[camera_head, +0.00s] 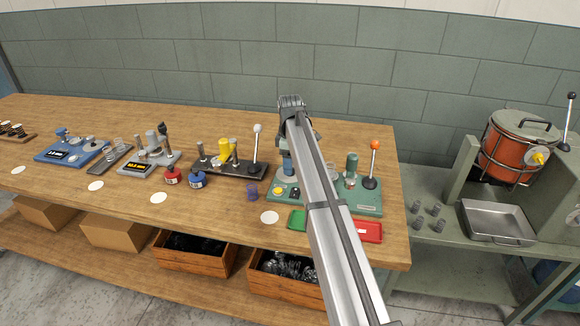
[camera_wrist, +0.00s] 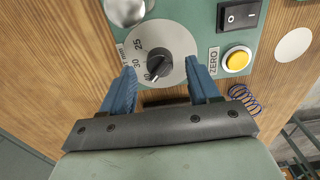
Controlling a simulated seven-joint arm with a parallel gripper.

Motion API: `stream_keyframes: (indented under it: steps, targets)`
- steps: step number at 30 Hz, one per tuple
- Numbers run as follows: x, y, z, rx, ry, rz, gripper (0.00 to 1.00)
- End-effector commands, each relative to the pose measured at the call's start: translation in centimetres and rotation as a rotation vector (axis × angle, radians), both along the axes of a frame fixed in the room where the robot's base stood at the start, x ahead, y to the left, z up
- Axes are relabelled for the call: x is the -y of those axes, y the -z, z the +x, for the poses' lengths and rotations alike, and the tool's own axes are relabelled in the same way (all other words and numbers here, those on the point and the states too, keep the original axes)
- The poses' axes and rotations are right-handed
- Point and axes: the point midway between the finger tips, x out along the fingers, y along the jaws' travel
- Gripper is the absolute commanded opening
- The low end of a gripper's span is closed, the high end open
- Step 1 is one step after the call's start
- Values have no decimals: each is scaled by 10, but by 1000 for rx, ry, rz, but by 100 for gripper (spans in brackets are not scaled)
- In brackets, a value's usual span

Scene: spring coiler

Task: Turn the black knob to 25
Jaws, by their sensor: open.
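The black knob (camera_wrist: 159,66) sits at the centre of a round grey dial (camera_wrist: 181,74) on the green panel (camera_wrist: 190,12) in the wrist view. My gripper (camera_wrist: 161,68) is open, with one blue finger on each side of the knob. Whether the fingers touch it cannot be told. In the head view my arm covers the knob and much of the green station (camera_head: 368,207).
Beside the dial are a yellow button (camera_wrist: 237,60) by the ZERO label, a black rocker switch (camera_wrist: 238,15) and a silver round part (camera_wrist: 124,10). A purple spring (camera_wrist: 244,98) lies nearby. An orange-topped lever (camera_head: 374,160), green tray (camera_head: 297,220) and red tray (camera_head: 369,232) flank my arm.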

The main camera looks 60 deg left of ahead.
Motion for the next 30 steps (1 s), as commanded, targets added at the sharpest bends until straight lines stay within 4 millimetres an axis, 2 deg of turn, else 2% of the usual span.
stream_keyframes:
  steps: [6,17,30]
  targets:
    - [0,16,0,1,0,1,61]
    - [0,18,0,1,0,1,60]
    - [0,18,0,1,0,1,18]
